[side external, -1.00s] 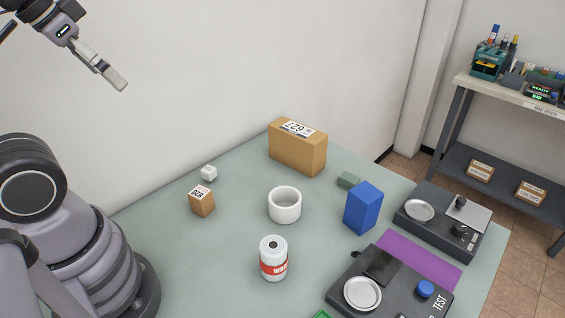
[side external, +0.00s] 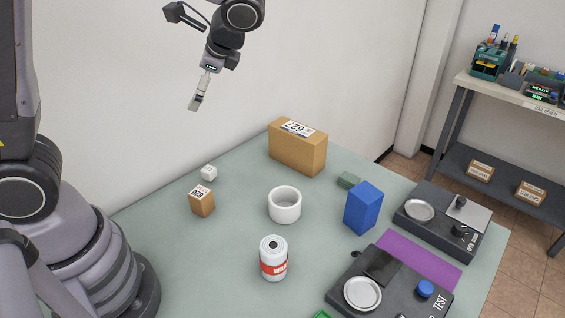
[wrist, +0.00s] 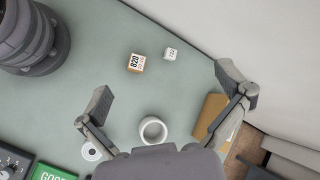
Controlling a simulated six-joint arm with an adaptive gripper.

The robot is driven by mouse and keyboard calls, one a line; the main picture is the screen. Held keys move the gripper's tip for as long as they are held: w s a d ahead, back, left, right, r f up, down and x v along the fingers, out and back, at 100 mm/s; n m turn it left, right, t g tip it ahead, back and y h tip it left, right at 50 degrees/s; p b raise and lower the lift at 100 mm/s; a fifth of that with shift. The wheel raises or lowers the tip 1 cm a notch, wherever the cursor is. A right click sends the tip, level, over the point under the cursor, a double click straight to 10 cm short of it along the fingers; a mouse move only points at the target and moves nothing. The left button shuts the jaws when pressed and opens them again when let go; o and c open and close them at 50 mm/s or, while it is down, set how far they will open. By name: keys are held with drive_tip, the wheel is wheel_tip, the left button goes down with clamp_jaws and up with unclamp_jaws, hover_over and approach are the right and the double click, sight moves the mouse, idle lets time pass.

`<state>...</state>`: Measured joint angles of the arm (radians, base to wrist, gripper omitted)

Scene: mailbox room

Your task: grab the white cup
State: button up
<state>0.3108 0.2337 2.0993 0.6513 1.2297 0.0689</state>
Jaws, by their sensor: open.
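The white cup (side external: 285,206) stands upright on the green-grey table (side external: 235,222), near the middle in the side view. It also shows in the wrist view (wrist: 153,130), low in the picture and between the two fingers. My gripper (side external: 195,105) hangs high above the table, to the upper left of the cup in the side view. In the wrist view my gripper (wrist: 166,88) has its fingers wide apart with nothing between them at the tips. The cup is untouched and well below the gripper.
A white-and-red can (side external: 273,258) stands in front of the cup. A tall blue box (side external: 363,208) is to its right, a large cardboard box (side external: 297,150) behind. A small brown box (side external: 202,202) and white cube (side external: 209,172) lie left. Dark scales (side external: 443,222) occupy the right side.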

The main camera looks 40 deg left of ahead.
drive_tip(key=w+d+f+m+t+y, duration=0.1)
drive_tip(key=w+d+f+m+y, duration=0.25)
drive_tip(key=w+f, duration=0.2)
drive_tip(key=w+d+f+m+t+y, duration=0.1)
drive_tip(key=w+d+f+m+y, duration=0.1)
drive_tip(key=w+f+m+y, duration=0.3)
drive_tip(key=m+t, duration=0.7)
hover_over(281, 190)
drive_tip(key=v, duration=0.4)
wheel_tip(281, 190, down, 14)
drive_tip(key=shift+n, duration=0.25)
wheel_tip(281, 190, down, 6)
drive_tip(key=shift+s+r, duration=0.1)
drive_tip(key=shift+s, duration=0.05)
drive_tip(key=shift+w+a+f, duration=0.4)
drive_tip(key=shift+w+a, duration=0.05)
drive_tip(key=shift+a, duration=0.3)
drive_tip(key=shift+w+a, duration=0.25)
drive_tip(key=shift+a, duration=0.3)
drive_tip(key=c, duration=0.8)
